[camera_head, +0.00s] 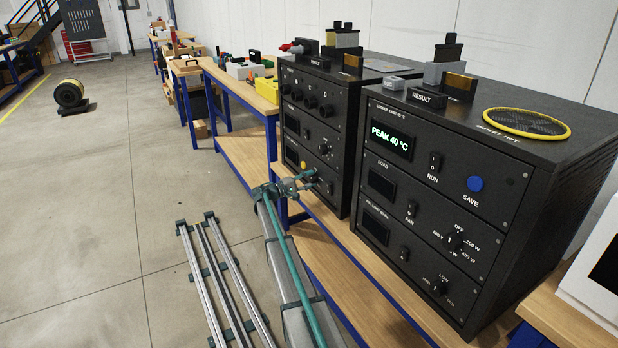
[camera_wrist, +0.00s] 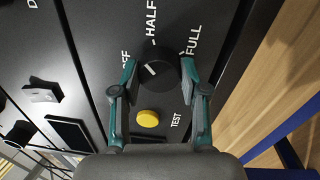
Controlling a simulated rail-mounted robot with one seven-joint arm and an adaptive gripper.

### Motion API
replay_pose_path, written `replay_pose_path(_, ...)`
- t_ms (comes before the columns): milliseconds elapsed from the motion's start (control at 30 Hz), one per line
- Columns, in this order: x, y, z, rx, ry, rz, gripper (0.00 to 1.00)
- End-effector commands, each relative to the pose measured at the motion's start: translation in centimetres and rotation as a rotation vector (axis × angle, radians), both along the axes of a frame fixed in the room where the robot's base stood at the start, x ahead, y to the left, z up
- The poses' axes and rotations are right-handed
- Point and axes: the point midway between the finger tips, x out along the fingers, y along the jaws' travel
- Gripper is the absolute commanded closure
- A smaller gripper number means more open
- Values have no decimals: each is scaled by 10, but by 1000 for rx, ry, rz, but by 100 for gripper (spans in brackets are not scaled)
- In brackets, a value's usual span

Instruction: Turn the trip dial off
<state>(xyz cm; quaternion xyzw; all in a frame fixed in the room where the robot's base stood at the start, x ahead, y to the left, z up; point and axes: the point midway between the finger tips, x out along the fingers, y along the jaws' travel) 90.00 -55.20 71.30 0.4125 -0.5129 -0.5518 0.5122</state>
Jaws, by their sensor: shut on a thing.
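The trip dial (camera_wrist: 160,72) is a round black knob on a black panel in the wrist view, with OFF, HALF and FULL printed around it. Its short white mark points up and left, toward the partly hidden OFF label. My gripper (camera_wrist: 158,78) is shut on the dial, with one green finger on each side. In the head view my gripper (camera_head: 312,180) is at the lower panel of the left black cabinet (camera_head: 345,120). It largely hides the dial there.
A yellow TEST button (camera_wrist: 148,118) sits close by the dial, between my fingers. A black switch (camera_wrist: 42,90) lies to the left. The right cabinet (camera_head: 470,170) stands beside, its display reading PEAK 40 °C. A wooden bench (camera_head: 345,270) runs below. The floor at left is mostly open.

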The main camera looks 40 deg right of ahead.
Motion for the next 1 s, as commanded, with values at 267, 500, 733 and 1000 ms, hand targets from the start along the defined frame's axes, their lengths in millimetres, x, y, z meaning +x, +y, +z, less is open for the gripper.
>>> replay_pose_path(267, -1, 0, 4, 37, 262, 0, 91)
replay_pose_path(500, -1, 0, 3, 68, 484, 0, 91)
replay_pose_path(733, -1, 0, 3, 93, 666, 0, 91)
replay_pose_path(1000, -2, 0, 2, 112, 802, 0, 91)
